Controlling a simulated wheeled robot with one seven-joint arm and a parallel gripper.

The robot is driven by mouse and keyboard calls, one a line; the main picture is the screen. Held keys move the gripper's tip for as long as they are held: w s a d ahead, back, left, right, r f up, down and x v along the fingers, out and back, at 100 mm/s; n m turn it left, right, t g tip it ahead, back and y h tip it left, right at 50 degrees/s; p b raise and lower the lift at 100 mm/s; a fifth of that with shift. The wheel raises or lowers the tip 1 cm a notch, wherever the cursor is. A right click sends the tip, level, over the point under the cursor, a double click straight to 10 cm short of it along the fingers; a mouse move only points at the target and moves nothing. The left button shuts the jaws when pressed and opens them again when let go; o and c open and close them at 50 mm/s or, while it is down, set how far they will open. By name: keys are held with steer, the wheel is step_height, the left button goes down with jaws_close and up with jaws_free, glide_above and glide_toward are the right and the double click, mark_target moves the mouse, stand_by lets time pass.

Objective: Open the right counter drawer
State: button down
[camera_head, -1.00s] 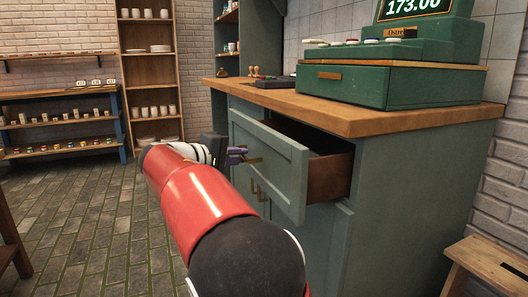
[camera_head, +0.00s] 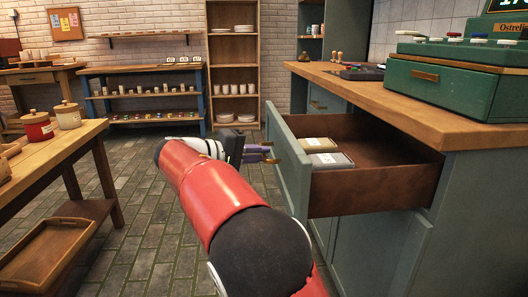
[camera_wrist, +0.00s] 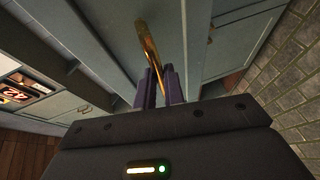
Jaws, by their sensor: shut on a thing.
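The right counter drawer (camera_head: 372,183) is pulled well out of the green counter, and its brown wooden inside shows. Two small labelled packs (camera_head: 325,152) lie inside it near the front. My gripper (camera_head: 268,154) is at the outer face of the green drawer front (camera_head: 291,165), at the brass handle. In the wrist view, the purple fingers (camera_wrist: 159,88) are shut on the brass handle (camera_wrist: 149,48). The handle's middle is partly hidden between the fingers.
The wooden countertop (camera_head: 420,108) holds a green cash register (camera_head: 455,85) above the drawer. A wooden table (camera_head: 60,150) with jars stands at left, a tray (camera_head: 45,252) on its lower shelf. The tiled floor (camera_head: 150,240) between is clear.

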steer(key=shift+f, duration=0.1)
steer(key=c, duration=1.5)
jaws_free()
steer(key=p+v, duration=0.1)
steer(key=v, duration=0.7)
